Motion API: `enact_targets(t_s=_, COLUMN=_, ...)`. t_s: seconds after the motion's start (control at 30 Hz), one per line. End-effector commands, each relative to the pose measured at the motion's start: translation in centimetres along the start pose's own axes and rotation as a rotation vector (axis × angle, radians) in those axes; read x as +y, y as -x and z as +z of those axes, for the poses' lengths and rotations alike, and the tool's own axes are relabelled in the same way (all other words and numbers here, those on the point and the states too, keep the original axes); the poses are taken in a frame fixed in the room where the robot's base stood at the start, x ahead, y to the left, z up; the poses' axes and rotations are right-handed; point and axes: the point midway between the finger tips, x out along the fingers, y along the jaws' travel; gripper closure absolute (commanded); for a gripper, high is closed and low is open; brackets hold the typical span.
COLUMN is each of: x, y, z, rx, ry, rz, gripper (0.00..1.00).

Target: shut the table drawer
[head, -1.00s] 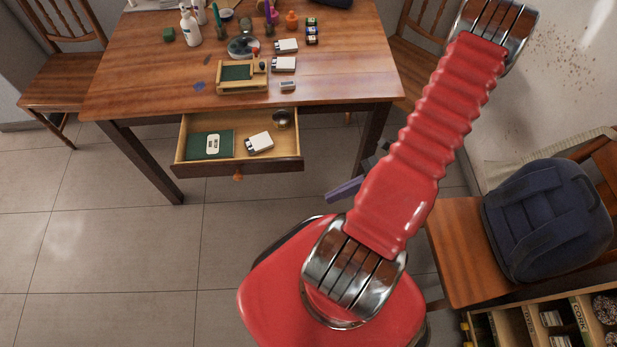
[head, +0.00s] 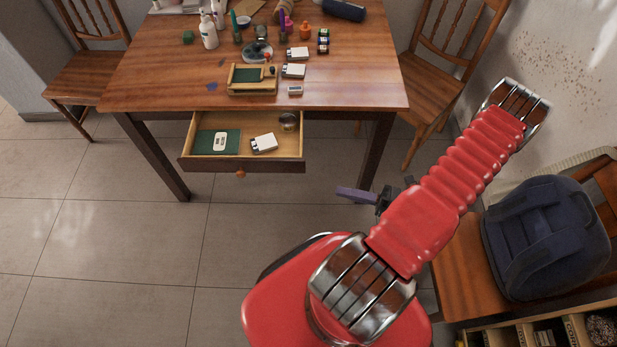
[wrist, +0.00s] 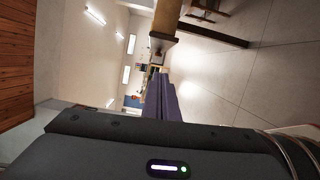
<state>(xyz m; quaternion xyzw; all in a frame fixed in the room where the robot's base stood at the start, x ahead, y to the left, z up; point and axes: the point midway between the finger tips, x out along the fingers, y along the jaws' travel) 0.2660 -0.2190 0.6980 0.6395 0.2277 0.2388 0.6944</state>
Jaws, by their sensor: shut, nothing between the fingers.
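The table drawer (head: 296,150) is pulled out under the front of the wooden table (head: 150,92). Its front has an orange round knob (head: 241,174). In the drawer lie a green flat item, a white box and a small metal cup (head: 288,121). My gripper (head: 352,194) shows in the head view as purple fingers to the right of the drawer front, apart from it, partly hidden behind my red arm. In the wrist view its purple fingers (wrist: 163,95) are together and hold nothing.
Bottles, small boxes and a wooden frame (head: 252,84) stand on the table. A chair (head: 430,85) is at the table's right. A dark blue backpack (head: 545,240) sits on another chair at right. The tiled floor in front of the drawer is clear.

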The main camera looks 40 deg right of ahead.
Motion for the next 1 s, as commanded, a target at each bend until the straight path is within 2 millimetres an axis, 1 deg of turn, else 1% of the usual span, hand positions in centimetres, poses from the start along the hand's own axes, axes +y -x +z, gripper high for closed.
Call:
enact_targets(t_s=0.17, x=0.3, y=-0.6, z=-0.1, rx=0.014, ry=-0.079, rz=0.012, gripper=1.00)
enact_targets(t_s=0.57, x=0.3, y=-1.1, z=-0.1, rx=0.023, ry=-0.080, rz=0.012, gripper=1.00)
enact_targets(t_s=0.77, x=0.4, y=-2.5, z=-0.2, rx=0.026, ry=-0.080, rz=0.013, gripper=1.00)
enact_targets(t_s=1.0, x=0.4, y=-5.3, z=-0.3, rx=0.027, ry=-0.080, rz=0.013, gripper=1.00)
